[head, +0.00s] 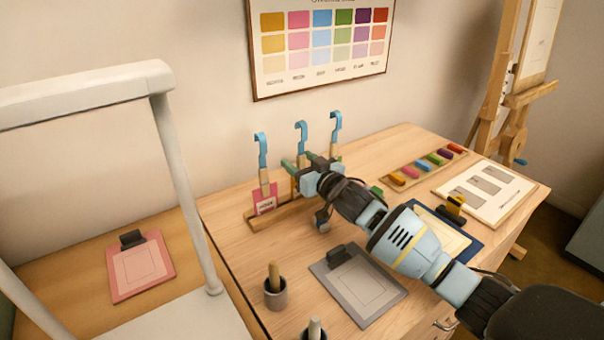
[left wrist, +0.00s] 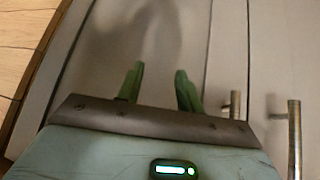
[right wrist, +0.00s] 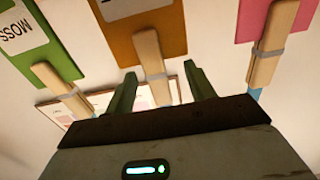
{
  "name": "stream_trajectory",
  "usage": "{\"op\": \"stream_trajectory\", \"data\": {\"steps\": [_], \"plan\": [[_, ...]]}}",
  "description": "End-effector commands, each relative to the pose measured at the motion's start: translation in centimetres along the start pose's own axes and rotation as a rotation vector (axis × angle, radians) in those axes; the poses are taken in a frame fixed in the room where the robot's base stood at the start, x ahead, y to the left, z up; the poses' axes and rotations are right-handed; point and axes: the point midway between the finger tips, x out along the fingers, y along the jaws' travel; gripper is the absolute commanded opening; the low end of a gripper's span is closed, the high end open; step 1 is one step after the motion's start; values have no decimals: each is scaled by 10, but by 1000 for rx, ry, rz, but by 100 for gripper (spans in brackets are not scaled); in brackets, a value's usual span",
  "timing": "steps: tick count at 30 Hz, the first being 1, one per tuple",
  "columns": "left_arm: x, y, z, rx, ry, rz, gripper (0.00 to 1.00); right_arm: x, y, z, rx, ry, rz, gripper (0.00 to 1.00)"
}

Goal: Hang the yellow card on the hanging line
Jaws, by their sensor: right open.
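The yellow card (right wrist: 150,40) is ochre and held in a wooden clothespin (right wrist: 151,66) in the right wrist view. It stands between a green card marked MOSS (right wrist: 40,45) and a pink card (right wrist: 268,18). In the head view the pink card (head: 265,201) shows, while my right arm hides most of the yellow one. My right gripper (head: 306,166) is open at the middle clip, with its fingers (right wrist: 161,88) on either side of the clothespin's end. My left gripper (left wrist: 157,85) is open and empty before a pale cabinet front. I cannot make out a hanging line.
Blue hooks (head: 301,135) rise above the clips over a wooden stand (head: 285,217). A grey clipboard (head: 360,285), a small pot (head: 275,293) and a pigment tray (head: 425,168) lie on the table. A pale frame (head: 85,92) stands at left, near a pink clipboard (head: 140,268).

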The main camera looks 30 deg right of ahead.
Motion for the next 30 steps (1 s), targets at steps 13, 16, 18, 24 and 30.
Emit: {"op": "stream_trajectory", "data": {"steps": [13,16,18,24,30], "plan": [[0,0,0,0,0,0,36,0,0,0,0,0,0,6],[0,0,0,0,-1,0,36,0,0,0,0,0,0,0],[0,0,0,1,-1,0,36,0,0,-1,0,1,0,0],[-1,-1,-4,2,5,-1,36,0,0,-6,-1,2,0,0],[-3,-1,-11,4,17,-2,36,0,0,-12,-1,2,0,0]]}}
